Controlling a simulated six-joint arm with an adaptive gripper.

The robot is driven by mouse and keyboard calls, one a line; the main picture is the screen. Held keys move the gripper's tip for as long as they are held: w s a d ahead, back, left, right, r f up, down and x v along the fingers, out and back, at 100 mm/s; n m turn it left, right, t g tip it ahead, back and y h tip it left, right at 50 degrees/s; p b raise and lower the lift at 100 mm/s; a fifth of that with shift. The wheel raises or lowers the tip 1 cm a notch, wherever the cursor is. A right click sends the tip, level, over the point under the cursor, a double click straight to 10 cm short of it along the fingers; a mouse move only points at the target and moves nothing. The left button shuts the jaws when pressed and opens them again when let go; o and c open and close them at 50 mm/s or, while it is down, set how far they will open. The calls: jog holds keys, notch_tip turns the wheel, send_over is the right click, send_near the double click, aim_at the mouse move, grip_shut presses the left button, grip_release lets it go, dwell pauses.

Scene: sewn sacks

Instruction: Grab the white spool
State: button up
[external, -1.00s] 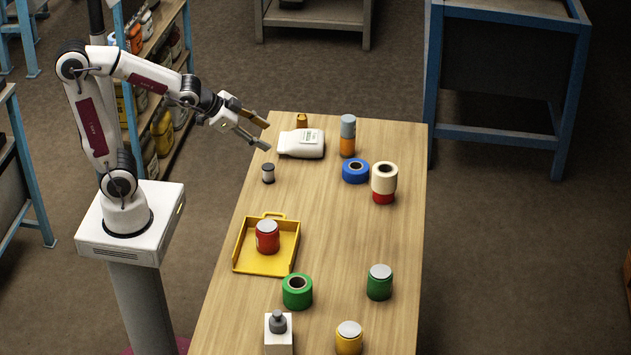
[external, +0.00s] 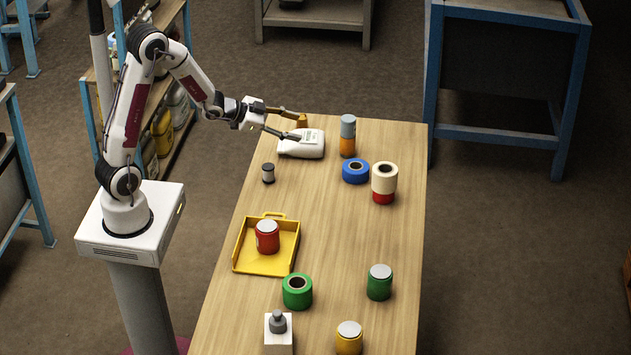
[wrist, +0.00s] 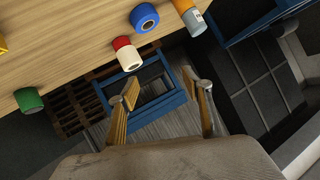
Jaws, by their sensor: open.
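My gripper (external: 299,127) is open and empty.
A blue tape roll (external: 355,172), a cream roll (external: 384,176) on a red one, and a grey-orange can (external: 348,140) stand to the right. A yellow tray (external: 244,263) holds a red jar. The table between spool and tray is clear.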

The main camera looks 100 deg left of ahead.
notch_tip(320, 180, down, 6)
jog(key=s+a, duration=0.2)
jog(key=a, duration=0.1)
jog(key=t+h, duration=0.2)
send_over(268, 166)
jog(key=w, duration=0.3)
notch_tip(268, 166, down, 6)
jog(key=f, duration=0.1)
jog(key=shift+t, duration=0.7)
jog(key=s+f, duration=0.2)
jog(key=s+d+f, duration=0.1)
jog(key=s, duration=0.1)
jog(key=shift+f, duration=0.4)
jog(key=s+f, duration=0.1)
jog(key=s+d+n+t+y, duration=0.1)
jog(key=s, duration=0.1)
jog(key=s+f+n, duration=0.1)
jog(key=shift+s+d+f+t+y, duration=0.2)
jog(key=shift+s+f+t+y, duration=0.1)
jog(key=shift+s+d+f+n+t+y, duration=0.1)
jog(key=shift+s+d+n+t+y, duration=0.1)
jog(key=shift+s, duration=0.2)
jog(key=shift+s+d+n+t+y, duration=0.1)
jog(key=shift+s+n+y, duration=0.1)
jog(key=shift+s, duration=0.2)
jog(key=shift+w+a, duration=0.1)
jog(key=shift+x, duration=1.2)
jog(key=shift+w, duration=0.1)
jog(key=shift+a+x, duration=0.2)
jog(key=shift+x, duration=2.3)
